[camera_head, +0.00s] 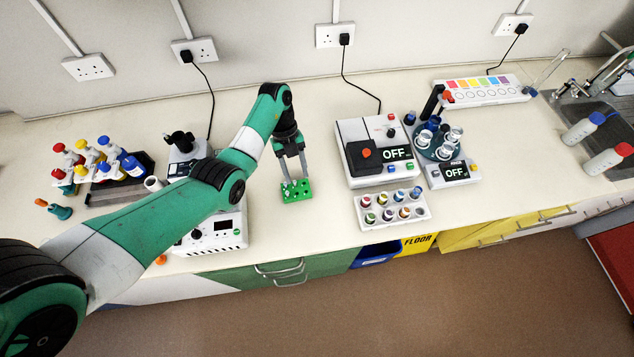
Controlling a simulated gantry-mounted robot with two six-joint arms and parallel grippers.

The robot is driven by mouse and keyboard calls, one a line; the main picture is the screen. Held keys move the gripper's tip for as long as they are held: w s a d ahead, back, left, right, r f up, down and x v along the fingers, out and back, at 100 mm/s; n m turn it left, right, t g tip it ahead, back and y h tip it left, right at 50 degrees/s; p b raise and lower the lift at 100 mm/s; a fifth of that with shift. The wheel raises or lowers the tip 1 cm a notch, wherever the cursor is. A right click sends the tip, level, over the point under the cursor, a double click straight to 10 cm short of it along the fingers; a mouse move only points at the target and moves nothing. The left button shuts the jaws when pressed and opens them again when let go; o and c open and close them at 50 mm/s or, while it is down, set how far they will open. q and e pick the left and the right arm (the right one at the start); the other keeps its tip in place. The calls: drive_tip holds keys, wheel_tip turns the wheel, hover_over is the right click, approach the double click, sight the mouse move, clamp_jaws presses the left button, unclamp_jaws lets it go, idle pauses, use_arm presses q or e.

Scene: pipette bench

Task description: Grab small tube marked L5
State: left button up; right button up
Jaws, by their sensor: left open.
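A small green rack (296,196) stands on the bench in the middle, near the front edge. It seems to hold small pale tubes at its left side, close to my fingers. Any marking such as L5 is too small to read. My left gripper (294,175) points down right above the rack, with its fingers apart around the area of a small tube (288,187). I cannot tell whether the fingers touch the tube. My right gripper is not in view.
A white rack (392,210) with several colour-capped vials and a white device with an OFF display (372,152) stand to the right. Capped bottles (100,162) stand at left. A white instrument (222,236) sits beneath my left arm. Bench behind the green rack is clear.

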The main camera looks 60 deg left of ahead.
use_arm(q)
wheel_tip(320, 180, up, 3)
drive_tip(key=s+a+n+p, duration=0.1)
drive_tip(key=s+a, duration=0.1)
hover_over(287, 192)
drive_tip(key=a, duration=0.3)
drive_tip(key=shift+n, duration=0.4)
wheel_tip(287, 192, down, 6)
drive_tip(key=shift+d, duration=0.15)
drive_tip(key=b+x, duration=0.1)
drive_tip(key=x, duration=0.4)
drive_tip(key=shift+w+d+b, duration=0.15)
drive_tip(key=shift+d+b, duration=0.05)
drive_tip(key=shift+b, duration=0.2)
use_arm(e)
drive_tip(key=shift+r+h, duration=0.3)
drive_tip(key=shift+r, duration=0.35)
use_arm(q)
drive_tip(key=shift+c, duration=0.2)
clamp_jaws()
